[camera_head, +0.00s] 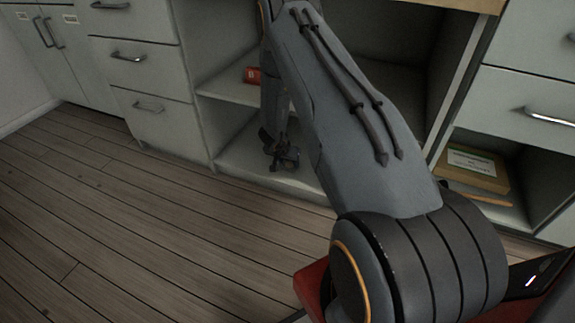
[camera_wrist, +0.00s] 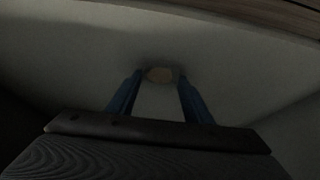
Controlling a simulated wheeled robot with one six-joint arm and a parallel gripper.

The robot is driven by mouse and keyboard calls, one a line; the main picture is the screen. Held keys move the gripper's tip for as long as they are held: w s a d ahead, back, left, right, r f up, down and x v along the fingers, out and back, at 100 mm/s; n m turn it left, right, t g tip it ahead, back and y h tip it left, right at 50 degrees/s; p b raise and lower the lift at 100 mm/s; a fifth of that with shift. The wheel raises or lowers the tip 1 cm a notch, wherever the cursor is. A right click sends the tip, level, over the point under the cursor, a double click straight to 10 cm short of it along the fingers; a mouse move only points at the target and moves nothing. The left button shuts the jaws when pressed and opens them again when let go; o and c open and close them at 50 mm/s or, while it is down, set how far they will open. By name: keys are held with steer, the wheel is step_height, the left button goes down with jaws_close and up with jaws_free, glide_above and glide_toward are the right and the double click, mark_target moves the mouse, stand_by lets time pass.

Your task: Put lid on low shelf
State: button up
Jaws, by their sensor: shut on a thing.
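My gripper (camera_head: 284,160) is low inside the open cabinet, close above the low shelf (camera_head: 235,152). In the wrist view, the two blue fingers of my gripper (camera_wrist: 159,78) are shut on a small, round, tan thing, which I take to be the lid (camera_wrist: 159,74). The pale shelf surface (camera_wrist: 235,70) fills most of that view behind it. The wrist view is dark, so I cannot tell whether the lid touches the shelf. In the head view the lid cannot be made out at the gripper.
A red object (camera_head: 252,75) stands on the middle shelf (camera_head: 225,88) above. Drawers (camera_head: 155,112) flank the cabinet on the left. A yellowish box with a label (camera_head: 472,165) lies in the right-hand compartment. The wooden floor (camera_head: 110,225) in front is clear.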

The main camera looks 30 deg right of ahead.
steer(key=shift+f, duration=0.2)
steer(key=o, duration=1)
steer(key=p+v, duration=0.5)
steer(key=v, duration=0.7)
steer(key=shift+r, duration=0.1)
